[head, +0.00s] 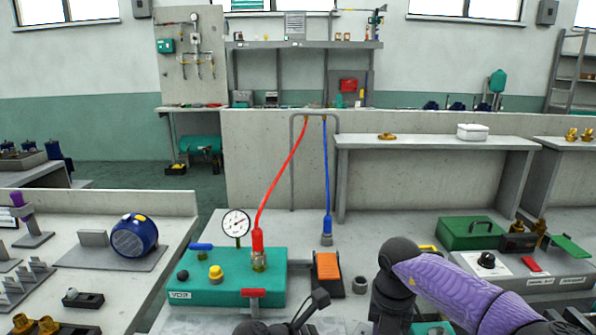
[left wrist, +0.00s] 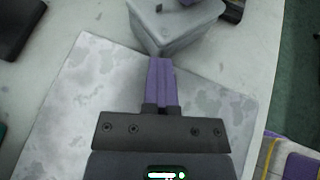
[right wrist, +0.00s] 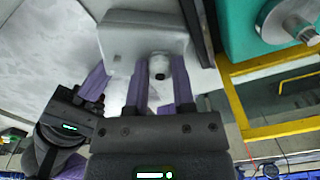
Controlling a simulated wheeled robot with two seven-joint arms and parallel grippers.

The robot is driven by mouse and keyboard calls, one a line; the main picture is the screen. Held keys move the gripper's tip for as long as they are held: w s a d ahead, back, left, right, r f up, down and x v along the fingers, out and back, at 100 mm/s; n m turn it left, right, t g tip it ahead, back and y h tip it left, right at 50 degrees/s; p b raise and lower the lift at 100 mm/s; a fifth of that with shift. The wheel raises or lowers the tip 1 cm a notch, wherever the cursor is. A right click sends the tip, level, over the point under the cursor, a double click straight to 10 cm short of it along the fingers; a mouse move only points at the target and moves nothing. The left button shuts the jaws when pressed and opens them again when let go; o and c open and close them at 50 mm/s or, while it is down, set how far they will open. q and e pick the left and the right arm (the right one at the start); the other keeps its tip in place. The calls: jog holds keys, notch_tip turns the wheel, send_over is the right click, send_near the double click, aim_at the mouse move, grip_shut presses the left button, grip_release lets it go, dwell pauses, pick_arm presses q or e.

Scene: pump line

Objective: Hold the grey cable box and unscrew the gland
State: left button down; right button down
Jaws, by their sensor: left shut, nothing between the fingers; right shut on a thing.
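The grey cable box (right wrist: 145,35) is at the top of the right wrist view, and it shows at the top of the left wrist view (left wrist: 175,28). The gland (right wrist: 158,66), a short pale cylinder with a dark end, stands out from the box's near side. My right gripper (right wrist: 159,72) has its purple fingers on either side of the gland and is shut on it. My left gripper (left wrist: 160,64) is shut and empty, its fingertips at the box's near corner. I cannot tell whether they touch it. The head view shows neither box nor gripper fingers.
A mottled grey plate (left wrist: 85,95) lies beneath my left gripper. A teal housing (right wrist: 250,30) and a yellow frame (right wrist: 238,105) are close to the box's right. In the head view, a teal pump unit (head: 220,290) and an orange-topped block (head: 327,266) stand ahead.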

jog(key=n, duration=1.6)
jog(key=shift+r, duration=0.1)
jog(key=n, duration=0.8)
jog(key=shift+a+n, duration=0.1)
jog(key=shift+n, duration=0.3)
jog(key=n, duration=0.5)
jog(key=c, duration=0.6)
grip_release()
jog(key=shift+o, duration=0.2)
